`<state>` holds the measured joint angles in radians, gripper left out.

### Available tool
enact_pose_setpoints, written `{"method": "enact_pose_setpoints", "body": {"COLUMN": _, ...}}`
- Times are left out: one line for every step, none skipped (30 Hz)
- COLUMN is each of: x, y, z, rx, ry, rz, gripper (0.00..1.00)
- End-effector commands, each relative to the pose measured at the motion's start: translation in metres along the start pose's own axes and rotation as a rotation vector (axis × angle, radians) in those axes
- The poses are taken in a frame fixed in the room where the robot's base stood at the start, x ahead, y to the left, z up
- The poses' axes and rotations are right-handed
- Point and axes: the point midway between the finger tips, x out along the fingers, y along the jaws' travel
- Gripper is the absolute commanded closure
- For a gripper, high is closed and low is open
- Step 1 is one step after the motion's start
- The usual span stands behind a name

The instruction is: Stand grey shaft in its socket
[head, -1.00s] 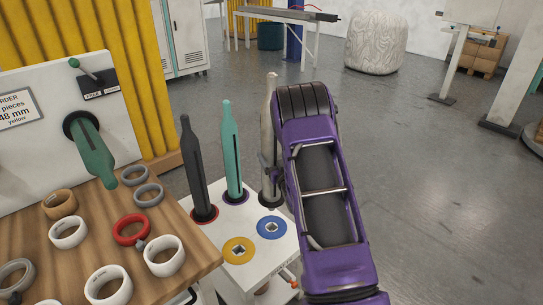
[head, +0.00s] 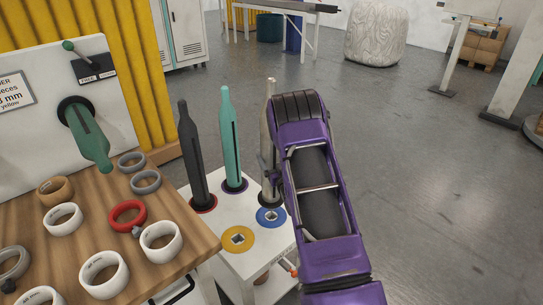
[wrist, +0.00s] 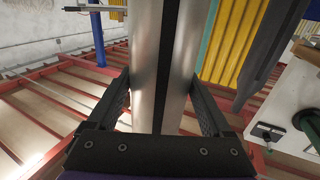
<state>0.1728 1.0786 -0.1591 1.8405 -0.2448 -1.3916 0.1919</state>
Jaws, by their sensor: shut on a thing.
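The grey shaft (head: 267,155) stands upright at the back right of the white stand (head: 225,205). My gripper (head: 275,172) is shut on it, mostly hidden behind my purple wrist in the head view. In the wrist view the shaft (wrist: 145,60), metallic with a dark lengthwise slot, runs between the two dark fingers (wrist: 165,105). Its lower end meets a dark ring on the stand top; I cannot tell how deep it sits in the socket.
A black shaft (head: 192,155) in a red ring and a teal shaft (head: 230,140) in a purple ring stand close left. A blue ring (head: 280,216) and a yellow ring (head: 229,243) with empty square holes lie in front.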

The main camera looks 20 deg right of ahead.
Motion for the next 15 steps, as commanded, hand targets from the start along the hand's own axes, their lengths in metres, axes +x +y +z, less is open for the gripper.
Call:
{"method": "enact_pose_setpoints", "body": {"x": 0.002, "y": 0.000, "z": 0.001, "rx": -0.001, "ry": 0.011, "rz": 0.000, "gripper": 1.00}}
{"method": "enact_pose_setpoints", "body": {"x": 0.002, "y": 0.000, "z": 0.003, "rx": -0.001, "ry": 0.011, "rz": 0.000, "gripper": 1.00}}
{"method": "enact_pose_setpoints", "body": {"x": 0.002, "y": 0.000, "z": 0.005, "rx": -0.001, "ry": 0.011, "rz": 0.000, "gripper": 1.00}}
{"method": "enact_pose_setpoints", "body": {"x": 0.002, "y": 0.000, "z": 0.007, "rx": -0.001, "ry": 0.010, "rz": 0.000, "gripper": 1.00}}
{"method": "enact_pose_setpoints", "body": {"x": 0.002, "y": 0.000, "z": 0.009, "rx": -0.001, "ry": 0.010, "rz": 0.000, "gripper": 1.00}}
{"method": "enact_pose_setpoints", "body": {"x": 0.002, "y": 0.000, "z": 0.011, "rx": -0.001, "ry": 0.010, "rz": 0.000, "gripper": 1.00}}
{"method": "enact_pose_setpoints", "body": {"x": 0.002, "y": 0.001, "z": 0.013, "rx": -0.001, "ry": 0.010, "rz": 0.000, "gripper": 1.00}}
{"method": "enact_pose_setpoints", "body": {"x": 0.002, "y": 0.001, "z": 0.014, "rx": -0.001, "ry": 0.010, "rz": 0.000, "gripper": 1.00}}
{"method": "enact_pose_setpoints", "body": {"x": 0.002, "y": 0.001, "z": 0.017, "rx": -0.001, "ry": 0.010, "rz": 0.000, "gripper": 1.00}}
{"method": "enact_pose_setpoints", "body": {"x": 0.002, "y": 0.001, "z": 0.019, "rx": -0.002, "ry": 0.010, "rz": 0.000, "gripper": 1.00}}
{"method": "enact_pose_setpoints", "body": {"x": 0.001, "y": 0.001, "z": 0.021, "rx": -0.002, "ry": 0.009, "rz": 0.000, "gripper": 1.00}}
{"method": "enact_pose_setpoints", "body": {"x": 0.001, "y": 0.001, "z": 0.024, "rx": -0.002, "ry": 0.010, "rz": 0.000, "gripper": 1.00}}
{"method": "enact_pose_setpoints", "body": {"x": 0.001, "y": 0.001, "z": 0.026, "rx": -0.002, "ry": 0.010, "rz": 0.000, "gripper": 1.00}}
{"method": "enact_pose_setpoints", "body": {"x": 0.002, "y": 0.001, "z": 0.027, "rx": -0.002, "ry": 0.011, "rz": 0.000, "gripper": 1.00}}
{"method": "enact_pose_setpoints", "body": {"x": 0.002, "y": 0.001, "z": 0.030, "rx": -0.002, "ry": 0.011, "rz": 0.000, "gripper": 1.00}}
